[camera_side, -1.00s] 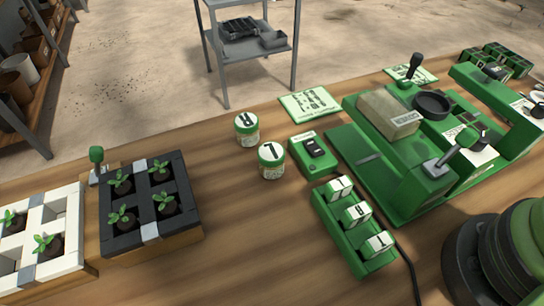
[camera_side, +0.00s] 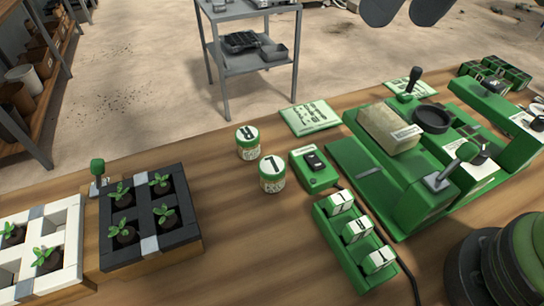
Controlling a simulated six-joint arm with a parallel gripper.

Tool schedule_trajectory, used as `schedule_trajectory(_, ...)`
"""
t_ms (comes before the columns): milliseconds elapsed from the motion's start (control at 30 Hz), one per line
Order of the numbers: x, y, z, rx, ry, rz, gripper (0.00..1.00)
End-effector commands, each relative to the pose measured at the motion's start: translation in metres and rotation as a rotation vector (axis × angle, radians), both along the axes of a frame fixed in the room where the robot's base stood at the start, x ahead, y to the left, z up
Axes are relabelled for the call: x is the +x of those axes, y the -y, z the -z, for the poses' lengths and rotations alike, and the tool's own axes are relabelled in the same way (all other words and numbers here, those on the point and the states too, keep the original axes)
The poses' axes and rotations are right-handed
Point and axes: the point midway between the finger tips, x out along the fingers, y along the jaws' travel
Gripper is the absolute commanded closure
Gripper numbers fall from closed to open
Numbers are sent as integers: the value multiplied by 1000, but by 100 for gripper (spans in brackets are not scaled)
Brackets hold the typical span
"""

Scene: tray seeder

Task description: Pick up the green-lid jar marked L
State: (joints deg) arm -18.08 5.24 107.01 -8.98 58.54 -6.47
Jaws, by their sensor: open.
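The green-lid jar marked L (camera_side: 272,174) stands upright on the wooden bench, left of a small green switch box. A matching green-lid jar marked R (camera_side: 247,142) stands close behind it, slightly left, with a small space between. Two dark rounded fingertips of my gripper (camera_side: 406,12) show at the top edge, right of centre. They are apart with nothing between them, high and well away from the jars. The rest of the gripper is out of frame.
The switch box (camera_side: 315,170) sits close right of the jars, with a green rack (camera_side: 350,242) in front and a large green machine (camera_side: 385,175) further right. A black seedling tray (camera_side: 150,245) is at left. Bench left of the jars is clear.

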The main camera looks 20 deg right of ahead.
Motion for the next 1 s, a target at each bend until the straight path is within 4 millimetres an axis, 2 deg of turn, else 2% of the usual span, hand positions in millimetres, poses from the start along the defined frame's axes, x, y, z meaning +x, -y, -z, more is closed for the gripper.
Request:
schedule_trajectory(100, 26, -34, 33, -58, -68, -115, 19)
schedule_trajectory(200, 41, -62, 65, -107, -116, -208, 19)
schedule_trajectory(300, 49, -88, 99, -154, -156, -293, 19)
schedule_trajectory(433, 51, -113, 137, -203, -195, -379, 19)
schedule_trajectory(600, 49, -127, 164, -236, -220, -434, 19)
schedule_trajectory(900, 49, -129, 207, -241, -226, -441, 19)
schedule_trajectory(1000, 50, -129, 214, -240, -224, -440, 19)
